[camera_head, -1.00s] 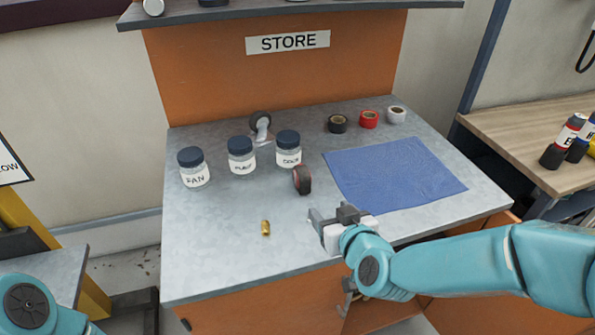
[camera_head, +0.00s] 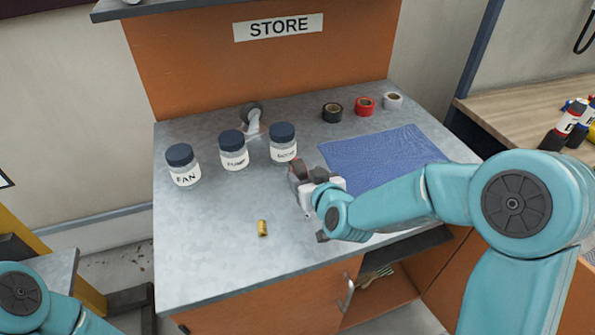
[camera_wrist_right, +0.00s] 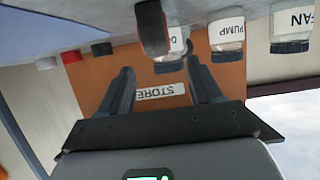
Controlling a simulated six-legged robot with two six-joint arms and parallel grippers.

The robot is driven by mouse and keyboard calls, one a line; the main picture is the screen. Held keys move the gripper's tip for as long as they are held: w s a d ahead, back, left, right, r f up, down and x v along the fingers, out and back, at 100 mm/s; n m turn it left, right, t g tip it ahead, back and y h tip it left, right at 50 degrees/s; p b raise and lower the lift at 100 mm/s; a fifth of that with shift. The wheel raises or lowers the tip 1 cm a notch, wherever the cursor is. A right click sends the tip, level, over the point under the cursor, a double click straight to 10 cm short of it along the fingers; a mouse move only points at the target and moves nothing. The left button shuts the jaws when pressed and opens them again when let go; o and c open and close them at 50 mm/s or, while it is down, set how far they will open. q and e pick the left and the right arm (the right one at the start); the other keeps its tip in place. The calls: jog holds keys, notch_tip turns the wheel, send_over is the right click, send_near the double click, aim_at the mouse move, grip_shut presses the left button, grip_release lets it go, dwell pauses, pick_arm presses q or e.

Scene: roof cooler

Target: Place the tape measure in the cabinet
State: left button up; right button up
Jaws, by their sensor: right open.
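The tape measure (camera_head: 297,172), dark with red, stands on the grey worktop behind my right gripper, which partly hides it in the head view. In the upside-down wrist view the tape measure (camera_wrist_right: 152,28) lies ahead of the fingers, slightly left of the middle between them. My right gripper (camera_wrist_right: 163,85) is open and holds nothing; in the head view the gripper (camera_head: 305,183) is close to the tape measure, and contact cannot be told. The cabinet (camera_head: 385,292) below the worktop is open at the right. My left gripper is out of view.
Three lidded jars (camera_head: 233,152) stand left of the tape measure. A brass fitting (camera_head: 262,228) lies in front. A blue cloth (camera_head: 385,160) lies to the right, with black, red and white tape rolls (camera_head: 364,106) behind it. The worktop's front left is mostly clear.

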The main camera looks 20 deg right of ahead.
aim_at(299, 166)
jog(key=p+x, duration=0.1)
jog(key=x, duration=0.5)
jog(key=shift+w+d, duration=0.1)
jog(key=shift+d, duration=0.1)
jog(key=shift+w+f, duration=0.15)
jog(key=shift+w, duration=0.05)
jog(key=shift+s, duration=0.1)
jog(key=c, duration=0.4)
grip_shut()
